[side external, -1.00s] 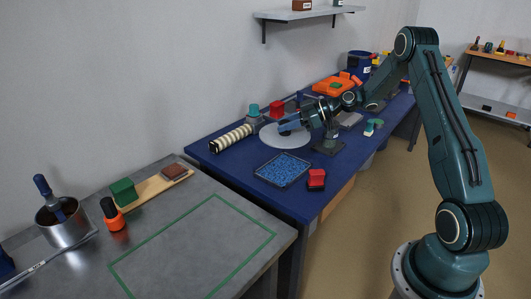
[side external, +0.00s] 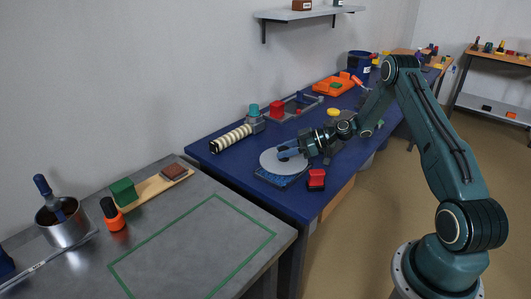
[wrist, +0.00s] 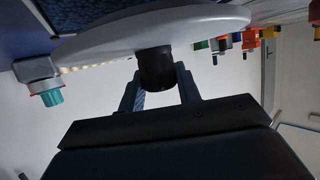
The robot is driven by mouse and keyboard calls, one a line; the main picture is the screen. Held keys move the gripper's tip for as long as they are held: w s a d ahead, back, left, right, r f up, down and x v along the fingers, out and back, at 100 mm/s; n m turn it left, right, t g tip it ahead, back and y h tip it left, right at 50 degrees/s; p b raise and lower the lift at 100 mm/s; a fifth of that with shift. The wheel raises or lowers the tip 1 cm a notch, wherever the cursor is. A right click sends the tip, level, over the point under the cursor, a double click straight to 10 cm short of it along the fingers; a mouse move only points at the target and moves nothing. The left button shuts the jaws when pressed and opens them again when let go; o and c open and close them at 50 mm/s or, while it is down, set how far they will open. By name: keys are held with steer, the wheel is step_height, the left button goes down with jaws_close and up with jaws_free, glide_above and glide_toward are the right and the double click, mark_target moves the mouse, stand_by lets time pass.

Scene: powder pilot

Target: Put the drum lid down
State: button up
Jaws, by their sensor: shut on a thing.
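The drum lid (side external: 271,162) is a flat, pale grey disc. In the side view it is over the tray of blue granules (side external: 279,181) on the blue table, hiding much of it; I cannot tell if they touch. In the wrist view the lid (wrist: 205,28) shows edge-on with a black knob (wrist: 155,70). My gripper (side external: 285,154) is at the lid's middle. In the wrist view its fingers (wrist: 158,83) are shut on the knob, one on each side.
A red-topped block (side external: 316,178) stands just right of the tray. A striped roll (side external: 230,139) and a teal-capped fixture (side external: 253,115) are behind, left. A grey bench (side external: 165,235) with a green outline is at front left. Blue table near the front-left corner (side external: 225,165) is clear.

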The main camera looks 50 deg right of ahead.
steer(key=shift+f, duration=1.15)
steer(key=shift+f, duration=0.15)
steer(key=o, duration=1)
steer(key=shift+r, duration=0.2)
steer(key=v, duration=1.2)
